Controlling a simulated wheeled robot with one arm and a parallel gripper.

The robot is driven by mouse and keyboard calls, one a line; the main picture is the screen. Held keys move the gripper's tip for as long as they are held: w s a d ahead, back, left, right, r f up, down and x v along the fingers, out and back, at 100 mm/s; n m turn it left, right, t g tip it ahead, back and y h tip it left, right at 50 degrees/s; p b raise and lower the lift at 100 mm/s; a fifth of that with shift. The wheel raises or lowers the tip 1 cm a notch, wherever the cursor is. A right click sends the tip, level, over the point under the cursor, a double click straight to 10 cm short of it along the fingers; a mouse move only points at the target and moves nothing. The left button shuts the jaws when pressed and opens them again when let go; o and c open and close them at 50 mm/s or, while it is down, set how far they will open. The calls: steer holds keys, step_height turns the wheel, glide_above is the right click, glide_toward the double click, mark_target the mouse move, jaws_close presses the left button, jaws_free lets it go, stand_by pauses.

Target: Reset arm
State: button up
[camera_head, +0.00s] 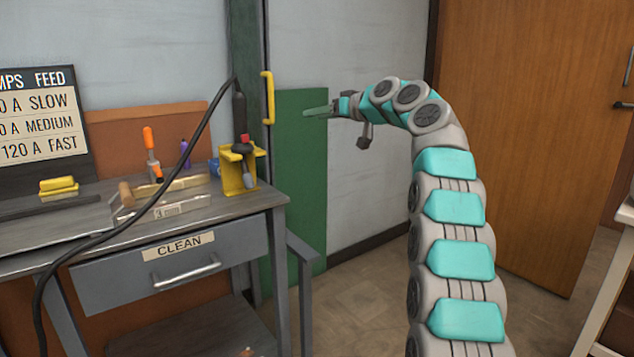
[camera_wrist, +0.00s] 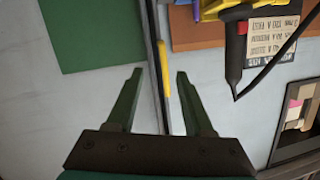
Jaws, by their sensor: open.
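My arm, teal and grey, rises along the right of the head view and bends over to the left. My gripper (camera_head: 318,111) points left in front of the green wall panel (camera_head: 300,190), above the height of the bench. In the wrist view my gripper (camera_wrist: 157,75) has its two dark green fingers spread apart. No object is between the fingers; a yellow handle (camera_wrist: 164,70) and a dark vertical post show in the background past them.
A grey bench (camera_head: 60,262) with a drawer marked CLEAN (camera_head: 180,272) stands at left. On it are a yellow holder (camera_head: 238,170), a black cable (camera_head: 150,205) and several tools. A brown door (camera_head: 530,130) is at right. Floor between is clear.

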steer(key=s+d+f+m+g+h, duration=0.1)
steer(key=s+f+m+g+h, duration=0.15)
steer(key=s+f, duration=0.85)
steer(key=s+d+f+m+g+h, duration=0.3)
steer(key=s+f, duration=0.5)
steer(key=s, duration=0.7)
steer(key=s+d+f+g+h, duration=0.1)
steer(key=s+f, duration=0.5)
steer(key=s, duration=0.6)
steer(key=s+d+f+g+h, duration=0.2)
steer(key=s+d+f, duration=0.4)
steer(key=s, duration=0.7)
steer(key=s+d+f+g+h, duration=0.2)
steer(key=s+f, duration=0.4)
steer(key=s, duration=0.7)
steer(key=shift+s+d+f+m+g, duration=0.2)
steer(key=shift+d+f+m+g, duration=0.2)
steer(key=shift+d+g, duration=0.45)
